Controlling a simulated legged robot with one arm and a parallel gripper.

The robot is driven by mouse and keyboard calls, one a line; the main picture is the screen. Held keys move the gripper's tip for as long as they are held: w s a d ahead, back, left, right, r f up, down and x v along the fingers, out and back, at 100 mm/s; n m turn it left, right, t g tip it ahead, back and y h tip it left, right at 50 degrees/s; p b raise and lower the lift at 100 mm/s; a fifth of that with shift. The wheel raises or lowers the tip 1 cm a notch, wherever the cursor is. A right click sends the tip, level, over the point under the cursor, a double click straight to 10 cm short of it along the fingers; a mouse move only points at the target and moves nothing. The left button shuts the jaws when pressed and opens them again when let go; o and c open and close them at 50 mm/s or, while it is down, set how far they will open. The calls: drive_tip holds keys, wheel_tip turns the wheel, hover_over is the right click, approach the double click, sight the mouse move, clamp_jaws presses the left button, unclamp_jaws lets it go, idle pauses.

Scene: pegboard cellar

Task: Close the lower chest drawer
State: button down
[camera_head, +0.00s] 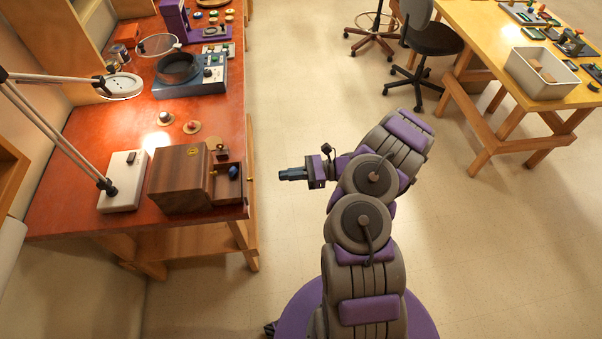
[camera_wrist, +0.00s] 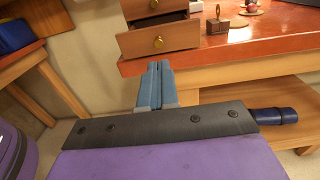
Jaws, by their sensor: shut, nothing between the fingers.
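The brown wooden chest (camera_head: 180,178) stands on the near end of the red-topped workbench, its drawers facing right toward my gripper. Its lower drawer (camera_head: 222,192) is pulled out past the chest body, and a dark blue item (camera_head: 234,172) shows in it. In the wrist view, the lower drawer (camera_wrist: 178,40) has a round brass knob and a dark gap above its front. The upper drawer (camera_wrist: 140,8) sits above it, looking pushed in. My gripper (camera_head: 283,175) is shut and empty, to the right of the drawer front and apart from it. In the wrist view, its fingers (camera_wrist: 155,68) are together.
A white lamp base (camera_head: 123,180) stands left of the chest. A small wooden block (camera_wrist: 217,24) is beside the chest. The workbench (camera_head: 120,215) edge and legs lie below the drawer. Open floor (camera_head: 285,110) surrounds my arm; a chair (camera_head: 432,38) and second table stand farther off.

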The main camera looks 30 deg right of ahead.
drive_tip(key=b, duration=0.1)
approach(232, 184)
drive_tip(key=shift+r, duration=0.85)
drive_tip(key=shift+a, duration=0.1)
drive_tip(key=b+x, duration=0.2)
drive_tip(key=x, duration=0.8)
drive_tip(key=shift+b, duration=0.35)
